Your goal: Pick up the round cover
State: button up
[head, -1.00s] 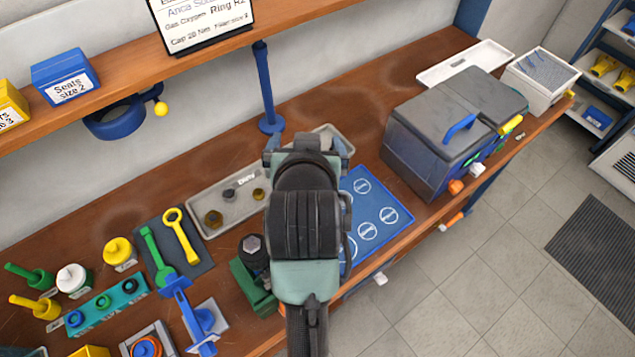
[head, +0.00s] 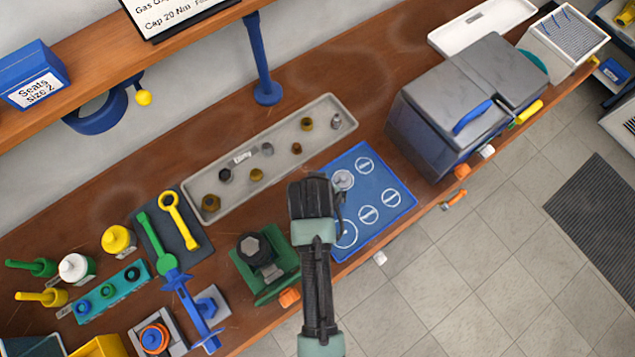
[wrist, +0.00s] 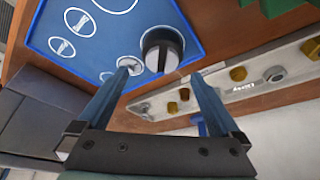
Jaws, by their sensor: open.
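In the wrist view my gripper (wrist: 163,76) is open and empty. Its two blue fingers point towards the cover, which lies just beyond the fingertips, between their lines. Contact does not show.
A small grey round part (head: 343,180) sits on a mat circle. Behind the mat is a grey tray (head: 285,132) with several fittings. A green fixture (head: 262,283) stands left of my arm. A large grey box (head: 455,125) stands to the right.

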jog(key=shift+f, duration=0.65)
jog(key=shift+p+x, duration=0.5)
jog(key=shift+x, duration=1.65)
jog(key=c, duration=1.3)
jog(key=shift+r, duration=0.1)
